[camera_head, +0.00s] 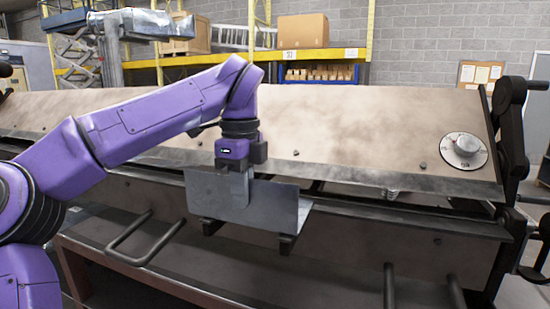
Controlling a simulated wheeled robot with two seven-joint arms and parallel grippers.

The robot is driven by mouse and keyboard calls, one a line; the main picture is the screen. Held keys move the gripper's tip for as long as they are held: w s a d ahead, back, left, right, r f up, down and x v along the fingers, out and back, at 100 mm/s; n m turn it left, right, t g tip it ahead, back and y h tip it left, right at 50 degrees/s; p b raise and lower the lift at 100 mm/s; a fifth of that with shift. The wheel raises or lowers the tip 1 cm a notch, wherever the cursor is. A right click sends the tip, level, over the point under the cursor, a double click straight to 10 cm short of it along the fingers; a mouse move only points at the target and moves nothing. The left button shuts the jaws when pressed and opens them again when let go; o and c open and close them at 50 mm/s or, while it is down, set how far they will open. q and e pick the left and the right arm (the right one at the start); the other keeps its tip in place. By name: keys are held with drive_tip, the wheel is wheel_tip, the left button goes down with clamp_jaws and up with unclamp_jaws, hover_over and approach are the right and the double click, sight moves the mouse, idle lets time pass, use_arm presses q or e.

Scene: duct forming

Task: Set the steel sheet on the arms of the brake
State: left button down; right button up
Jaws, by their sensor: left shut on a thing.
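The steel sheet (275,207) is a small grey rectangular plate at the middle of the head view, in front of the brake. My left gripper (240,185) comes down from above and is shut on the sheet's upper part. The brake (345,125) is a long, tan and black machine across the view. Two short dark arms (287,243) and (211,226) stick out of its front just below the sheet. The sheet's lower edge is close above them; I cannot tell whether it touches. My right gripper is not in view.
A round dial (464,150) sits at the brake's right end. A U-shaped handle (145,240) sticks out at the lower left, and dark bars (389,287) stand at the lower right. Behind are a yellow shelf with a cardboard box (303,31) and a blue lift.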

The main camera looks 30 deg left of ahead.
use_arm(q)
drive_tip(key=c, duration=1.2)
unclamp_jaws()
wheel_tip(320, 180, up, 11)
drive_tip(key=p, duration=0.4)
drive_tip(key=shift+f, duration=0.15)
drive_tip(key=shift+f, duration=0.1)
